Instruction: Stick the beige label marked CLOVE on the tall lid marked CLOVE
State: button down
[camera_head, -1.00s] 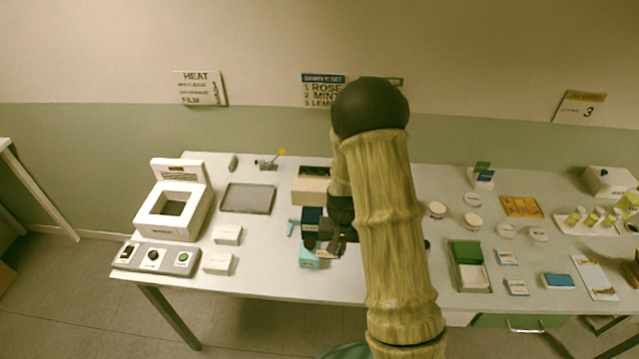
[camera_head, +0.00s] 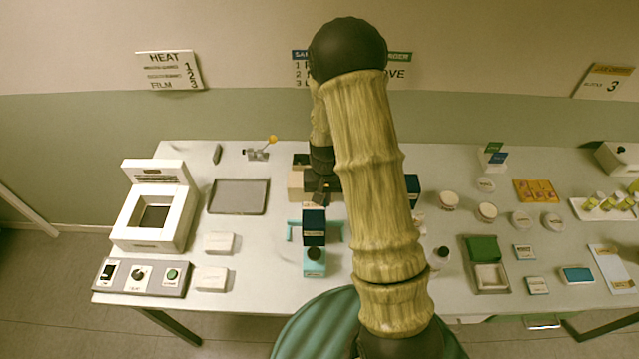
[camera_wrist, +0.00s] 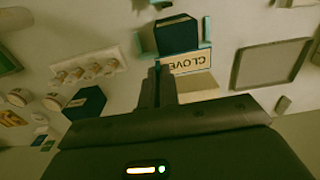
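The beige label marked CLOVE (camera_wrist: 187,62) is at my gripper's fingertips in the wrist view, its letters upside down. My gripper (camera_wrist: 158,75) appears shut on one end of it. In the head view my gripper (camera_head: 321,192) is above the table, by a beige box (camera_head: 295,184); the label is too small to make out there. Two taller round lids with pale tops, a left one (camera_head: 449,201) and a right one (camera_head: 487,212), stand right of my arm. Their markings are unreadable, so I cannot tell which says CLOVE.
A dark blue box (camera_head: 314,222) stands at a teal fixture (camera_head: 313,262) near my gripper. My arm hides the table's middle.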

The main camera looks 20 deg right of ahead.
aim_at(324, 218)
jog(key=shift+w, duration=0.4)
jog(key=shift+s, duration=0.15)
jog(key=shift+s, duration=0.1)
jog(key=shift+f+b, duration=2.5)
jog(key=shift+f, duration=0.7)
jog(key=shift+f+b, duration=0.3)
jog(key=shift+f, duration=0.1)
jog(key=c, duration=1.6)
grip_release()
jog(key=shift+s, duration=0.1)
